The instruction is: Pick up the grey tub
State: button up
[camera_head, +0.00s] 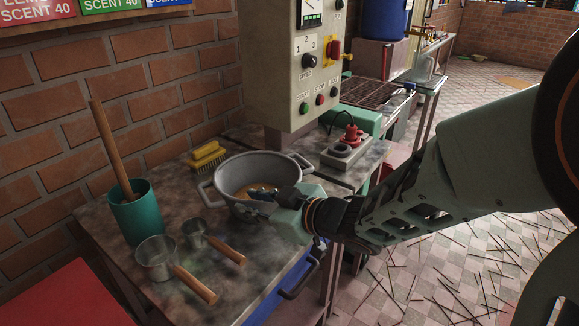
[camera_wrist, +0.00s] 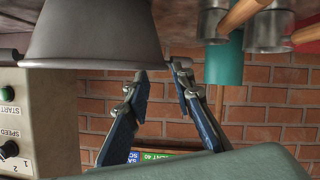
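The grey tub (camera_head: 224,204) is a round, two-handled pot standing upright on the worktable, with some yellowish-brown material inside. My gripper (camera_head: 257,202) is at its right front rim, with a dark blue finger showing over the tub's opening. In the wrist view, which is upside down, the tub's side (camera_wrist: 90,35) fills the upper left. My gripper's fingertips (camera_wrist: 160,72) are apart there, close to the end of the tub's rim. I cannot tell whether either finger touches the tub. The gripper hides part of the tub's right side.
Left of the tub stand a teal cup (camera_head: 136,217) holding a wooden stick and two metal scoops (camera_head: 156,258) with wooden handles. A yellow brush (camera_head: 206,158) lies behind it. A control box (camera_head: 290,60) rises behind. Incense sticks litter the floor at right.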

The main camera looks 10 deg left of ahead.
aim_at(230, 195)
jog(key=b+x, duration=0.2)
jog(key=x, duration=0.7)
jog(key=shift+w+d+r, duration=0.1)
grip_shut()
jog(key=shift+r, duration=0.1)
